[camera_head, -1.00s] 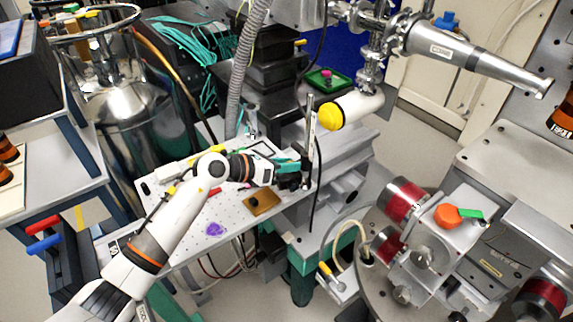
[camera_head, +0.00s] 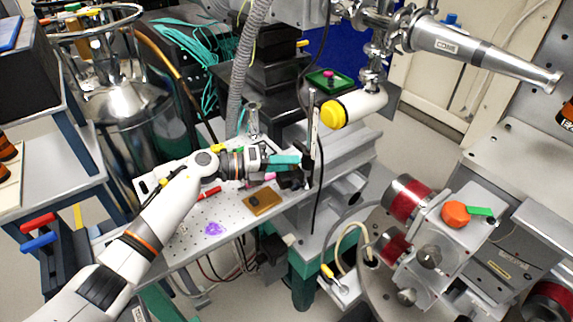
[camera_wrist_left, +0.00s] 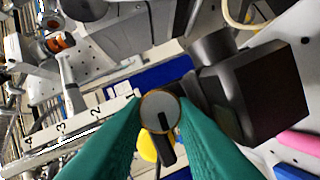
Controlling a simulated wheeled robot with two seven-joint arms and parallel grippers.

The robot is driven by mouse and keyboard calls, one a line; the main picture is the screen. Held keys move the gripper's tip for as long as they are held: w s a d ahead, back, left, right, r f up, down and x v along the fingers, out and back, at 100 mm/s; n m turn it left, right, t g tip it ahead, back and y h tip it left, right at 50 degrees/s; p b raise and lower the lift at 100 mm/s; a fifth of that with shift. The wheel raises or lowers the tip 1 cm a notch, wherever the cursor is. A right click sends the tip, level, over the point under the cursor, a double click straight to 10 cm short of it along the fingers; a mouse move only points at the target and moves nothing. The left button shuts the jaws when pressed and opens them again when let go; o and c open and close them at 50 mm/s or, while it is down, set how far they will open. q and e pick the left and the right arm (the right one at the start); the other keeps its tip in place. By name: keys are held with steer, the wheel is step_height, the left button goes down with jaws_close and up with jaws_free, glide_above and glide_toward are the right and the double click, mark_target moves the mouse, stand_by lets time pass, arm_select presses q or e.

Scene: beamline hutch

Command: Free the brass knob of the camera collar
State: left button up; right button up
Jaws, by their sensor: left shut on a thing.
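My left gripper (camera_head: 302,161) reaches in from the left to the upright post (camera_head: 314,130) at the end of the perforated table. In the left wrist view its green fingers (camera_wrist_left: 160,118) are shut on a round knob (camera_wrist_left: 159,104) with a brass-coloured rim and a dark mark on its grey face. A black boxy camera (camera_wrist_left: 262,92) sits right beside the knob. The post shows there as a pale scale with numbers (camera_wrist_left: 75,138). In the head view the knob is hidden by the fingers, and the dark camera (camera_head: 290,181) shows only in part below them. My right gripper is out of view.
A yellow-capped tube (camera_head: 335,113) stands close right of the post. A brown plate (camera_head: 262,202) and a purple patch (camera_head: 213,229) lie on the perforated table (camera_head: 185,243). A steel dewar (camera_head: 130,125) stands behind my left arm.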

arm_select(q)
steer(key=shift+f+n, duration=0.1)
steer(key=shift+n, duration=0.3)
steer(key=shift+h, duration=0.4)
steer(key=o, duration=1)
steer(key=shift+s, duration=0.1)
steer(key=shift+f, duration=0.1)
